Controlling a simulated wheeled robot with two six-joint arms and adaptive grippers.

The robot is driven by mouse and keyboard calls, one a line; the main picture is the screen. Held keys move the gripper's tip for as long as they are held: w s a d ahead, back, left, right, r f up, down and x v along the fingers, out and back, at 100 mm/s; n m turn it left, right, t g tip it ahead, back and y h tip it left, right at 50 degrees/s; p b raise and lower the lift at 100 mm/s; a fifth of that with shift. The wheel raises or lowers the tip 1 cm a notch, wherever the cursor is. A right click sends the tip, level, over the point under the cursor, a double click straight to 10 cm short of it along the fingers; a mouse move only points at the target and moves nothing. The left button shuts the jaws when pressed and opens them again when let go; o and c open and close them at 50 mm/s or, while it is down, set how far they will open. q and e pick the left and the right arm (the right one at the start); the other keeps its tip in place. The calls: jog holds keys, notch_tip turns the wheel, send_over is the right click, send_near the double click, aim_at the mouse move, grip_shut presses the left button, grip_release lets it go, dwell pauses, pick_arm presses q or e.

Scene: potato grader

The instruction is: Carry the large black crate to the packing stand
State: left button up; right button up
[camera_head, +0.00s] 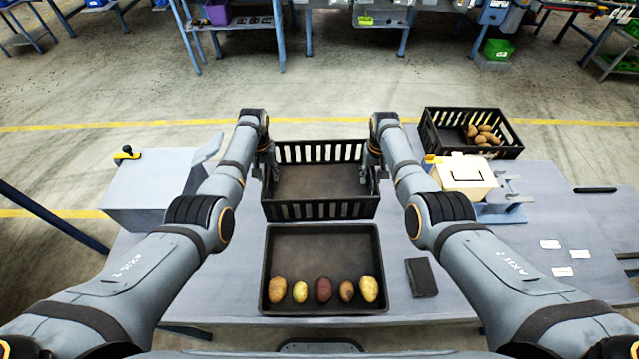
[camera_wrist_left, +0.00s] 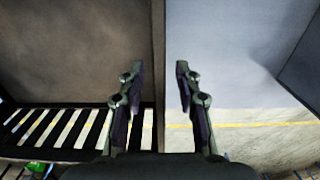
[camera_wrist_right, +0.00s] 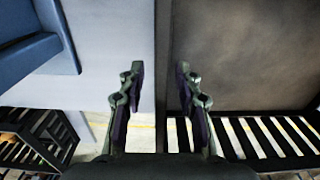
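An empty large black crate (camera_head: 318,210) with slatted walls stands on the grey table between my arms. My left gripper (camera_head: 267,165) is at its left wall, and my right gripper (camera_head: 371,165) is at its right wall. In the left wrist view the left gripper (camera_wrist_left: 159,70) is open, one finger on each side of the wall rim (camera_wrist_left: 158,30), with gaps on both sides. In the right wrist view the right gripper (camera_wrist_right: 161,70) straddles the other rim (camera_wrist_right: 163,30) the same way, open. I cannot tell which surface is the packing stand.
A dark tray (camera_head: 322,242) with several potatoes lies in front of the crate. A second black crate (camera_head: 430,135) with potatoes stands at the back right. A grey box (camera_head: 150,185) is on the left, a cream-topped device (camera_head: 462,172) on the right. Open floor lies behind the table.

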pick_arm(q)
jog(key=shift+w+f, duration=0.2)
jog(key=shift+f, duration=0.2)
pick_arm(e)
jog(key=shift+w+f, duration=0.2)
jog(key=shift+f, duration=0.2)
pick_arm(q)
jog(key=shift+s+r, duration=0.1)
jog(key=shift+c, duration=0.7)
pick_arm(e)
jog(key=shift+s+r, duration=0.1)
jog(key=shift+r, duration=0.05)
jog(key=shift+c, duration=0.7)
pick_arm(q)
grip_shut()
pick_arm(e)
grip_shut()
